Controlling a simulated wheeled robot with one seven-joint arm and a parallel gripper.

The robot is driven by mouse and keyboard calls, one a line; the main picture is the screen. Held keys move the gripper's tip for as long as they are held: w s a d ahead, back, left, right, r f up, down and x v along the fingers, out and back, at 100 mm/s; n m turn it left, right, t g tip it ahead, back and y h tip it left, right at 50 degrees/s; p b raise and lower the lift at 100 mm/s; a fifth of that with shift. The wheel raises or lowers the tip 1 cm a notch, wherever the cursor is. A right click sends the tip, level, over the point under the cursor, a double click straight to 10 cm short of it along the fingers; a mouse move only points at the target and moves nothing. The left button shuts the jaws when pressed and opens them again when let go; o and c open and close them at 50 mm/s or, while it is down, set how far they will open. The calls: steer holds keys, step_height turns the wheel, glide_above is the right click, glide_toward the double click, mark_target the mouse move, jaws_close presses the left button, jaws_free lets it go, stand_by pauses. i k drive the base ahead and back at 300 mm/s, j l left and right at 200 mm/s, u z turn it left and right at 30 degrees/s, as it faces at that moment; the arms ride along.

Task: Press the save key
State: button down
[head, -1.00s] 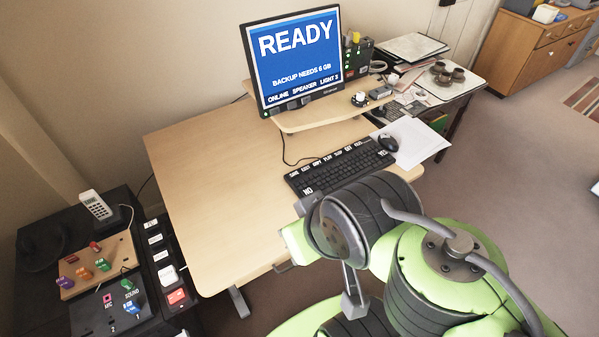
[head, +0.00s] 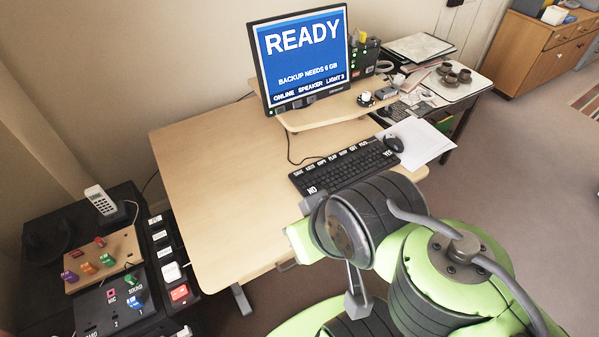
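The black keyboard (head: 346,171) lies on the wooden desk, in front of the monitor. Its far edge carries a row of white-labelled keys. The leftmost of these, the save key (head: 298,174), appears to read SAVE, though the print is very small. A NO key sits at the near left corner and a YES key at the right end. My green and black arm is folded in front of the desk, nearer to me than the keyboard. Nothing of mine visibly covers the save key.
The monitor (head: 300,55) shows READY on blue. A mouse (head: 393,144) and white paper (head: 424,140) lie right of the keyboard. The desk (head: 215,190) is bare to the left. A black side unit with a phone (head: 101,200) and coloured switches stands at lower left.

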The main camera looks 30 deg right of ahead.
mark_target(297, 174)
steer(key=i+l+u, duration=0.1)
steer(key=u, duration=0.25)
steer(key=i+l+u, duration=0.15)
steer(key=u, duration=0.2)
steer(key=i+l+u, duration=0.1)
steer(key=u, duration=0.3)
steer(key=l, duration=0.1)
